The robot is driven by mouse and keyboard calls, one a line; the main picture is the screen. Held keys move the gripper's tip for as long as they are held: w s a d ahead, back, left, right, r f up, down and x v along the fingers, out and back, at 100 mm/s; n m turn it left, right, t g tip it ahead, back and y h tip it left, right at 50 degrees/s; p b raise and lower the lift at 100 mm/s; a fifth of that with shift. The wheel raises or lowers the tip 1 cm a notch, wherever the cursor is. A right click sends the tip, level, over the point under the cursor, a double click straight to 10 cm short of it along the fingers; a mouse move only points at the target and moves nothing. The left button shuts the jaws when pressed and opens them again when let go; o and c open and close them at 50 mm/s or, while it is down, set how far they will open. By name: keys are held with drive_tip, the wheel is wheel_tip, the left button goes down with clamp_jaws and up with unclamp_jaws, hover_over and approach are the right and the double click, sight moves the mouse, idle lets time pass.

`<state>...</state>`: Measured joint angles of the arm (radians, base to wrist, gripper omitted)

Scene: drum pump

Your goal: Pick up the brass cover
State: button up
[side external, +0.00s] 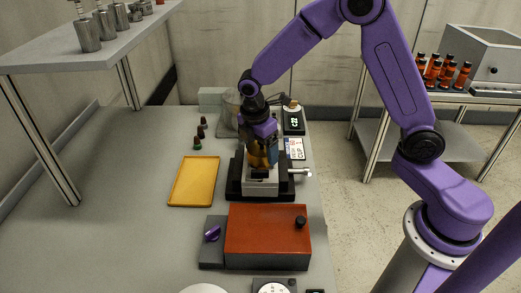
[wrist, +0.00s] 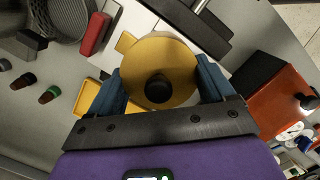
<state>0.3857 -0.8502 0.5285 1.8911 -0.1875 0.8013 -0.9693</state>
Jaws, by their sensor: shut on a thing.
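The brass cover (wrist: 180,61) is a round gold disc with a black knob in its middle and a small tab at its edge. In the wrist view it sits between the two blue fingers of my gripper (wrist: 165,88), which is shut on it from both sides. In the side external view my gripper (side external: 263,156) points down over a grey and black vise-like fixture (side external: 262,187), with the brass-coloured cover (side external: 258,158) partly hidden by the fingers. I cannot tell whether the cover touches the fixture.
A yellow tray (side external: 194,181) lies left of the fixture. A red-brown box (side external: 268,235) with a black knob stands in front. Several small dark-capped bottles (side external: 198,142) stand behind the tray. The table's left is clear.

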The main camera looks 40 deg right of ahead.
drive_tip(key=shift+r, duration=0.5)
drive_tip(key=s+d+r, duration=0.2)
drive_tip(key=s+r, duration=1.1)
drive_tip(key=r, duration=0.1)
drive_tip(key=shift+s+d+r, duration=0.25)
drive_tip(key=shift+s+r, duration=0.05)
drive_tip(key=shift+s, duration=0.05)
drive_tip(key=w+a+f+n, duration=0.1)
drive_tip(key=w+a+f, duration=0.25)
drive_tip(key=a, duration=0.45)
drive_tip(key=w+a+f+n, duration=0.25)
drive_tip(key=w+a, duration=0.25)
drive_tip(key=a, duration=0.3)
drive_tip(key=w+a+f+n, duration=0.1)
drive_tip(key=w+a+f, duration=0.35)
drive_tip(key=a, duration=0.35)
drive_tip(key=shift+n+t, duration=0.5)
drive_tip(key=shift+n, duration=0.25)
drive_tip(key=shift+w+a+f, duration=0.2)
drive_tip(key=shift+a+f, duration=1.1)
drive_tip(key=shift+f, duration=0.35)
drive_tip(key=shift+w+a+f, duration=0.2)
drive_tip(key=shift+a+f, duration=1.15)
drive_tip(key=shift+f, duration=0.25)
drive_tip(key=shift+w+a+f, duration=0.2)
drive_tip(key=shift+a+f, duration=1.1)
drive_tip(key=shift+f, duration=0.35)
drive_tip(key=shift+f, duration=1.9)
